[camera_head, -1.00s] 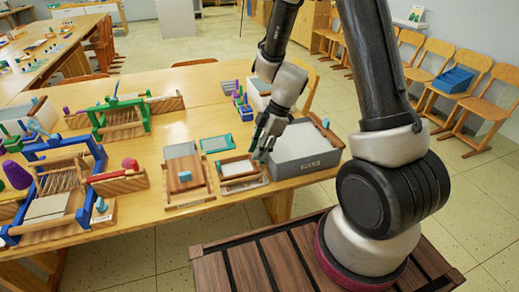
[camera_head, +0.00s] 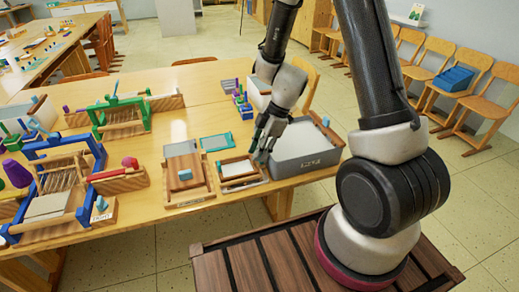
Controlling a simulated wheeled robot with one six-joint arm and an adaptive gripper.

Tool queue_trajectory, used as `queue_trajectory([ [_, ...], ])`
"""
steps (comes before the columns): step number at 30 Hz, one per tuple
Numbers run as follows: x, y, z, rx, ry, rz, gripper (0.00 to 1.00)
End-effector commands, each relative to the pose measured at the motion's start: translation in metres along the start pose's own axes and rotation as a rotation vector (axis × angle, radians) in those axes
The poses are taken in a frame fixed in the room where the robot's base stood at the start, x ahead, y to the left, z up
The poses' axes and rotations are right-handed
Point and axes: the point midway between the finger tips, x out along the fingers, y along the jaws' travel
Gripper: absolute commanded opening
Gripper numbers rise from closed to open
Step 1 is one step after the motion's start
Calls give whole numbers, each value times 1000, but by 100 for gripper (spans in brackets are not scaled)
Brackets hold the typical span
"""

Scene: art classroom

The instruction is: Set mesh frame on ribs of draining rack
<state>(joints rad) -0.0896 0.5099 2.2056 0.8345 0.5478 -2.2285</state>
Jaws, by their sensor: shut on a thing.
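My gripper (camera_head: 263,152) points down at the right end of a small wooden frame with a pale mesh (camera_head: 238,168), on the near side of the table. Its fingers are closed at the frame's right edge and appear to hold it. The frame lies roughly level over a low wooden piece (camera_head: 243,187), which may be the draining rack. Its ribs are hidden under the frame, and I cannot tell whether the two touch.
A grey vat (camera_head: 306,160) stands close on the right of my gripper. A wooden board with a grey sheet (camera_head: 185,170) lies to the left, and a teal frame (camera_head: 217,142) behind. Bare tabletop (camera_head: 195,85) lies farther back.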

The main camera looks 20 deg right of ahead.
Motion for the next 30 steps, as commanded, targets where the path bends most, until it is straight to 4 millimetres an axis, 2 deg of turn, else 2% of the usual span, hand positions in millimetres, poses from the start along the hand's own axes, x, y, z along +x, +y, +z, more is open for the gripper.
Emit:
queue_trajectory([
  [11,0,0,0,0,0,0,1],
  [12,0,0,0,0,0,0,32],
  [15,0,0,0,-1,0,0,50],
  [25,-2,0,0,-1,0,1,50],
  [30,-22,1,0,-3,1,4,50],
])
